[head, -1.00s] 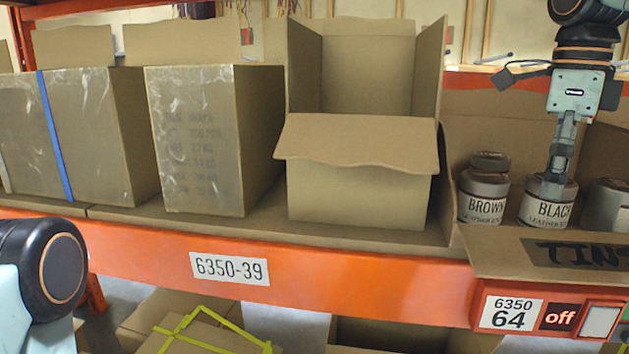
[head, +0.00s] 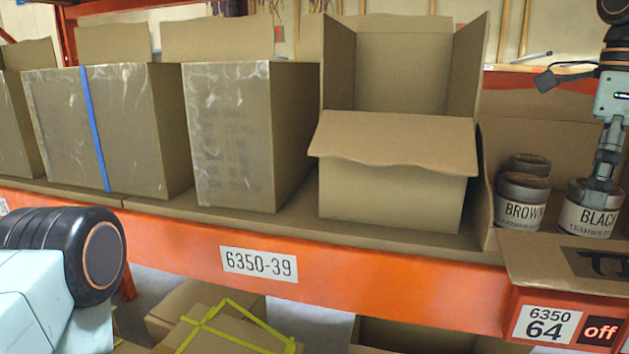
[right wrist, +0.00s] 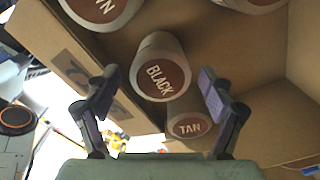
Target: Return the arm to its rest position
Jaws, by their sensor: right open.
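My right gripper (head: 604,178) points down at the BLACK can (head: 590,212) in the tint box at the right of the head view. In the right wrist view its two fingers (right wrist: 155,80) are spread wide and nothing is held between them. The BLACK can (right wrist: 160,68) and the TAN can (right wrist: 189,122) lie beyond the fingers there. From the head I cannot tell whether the fingertips touch the BLACK can. My left arm shows only a joint at the lower left, and its gripper is out of view.
A BROWN can (head: 522,202) stands left of the BLACK one. An open carton (head: 390,198) stands at the shelf's middle, with taped cartons (head: 235,140) to its left. The orange shelf beam (head: 400,293) runs along the front. The box's front flap (head: 540,262) sticks out.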

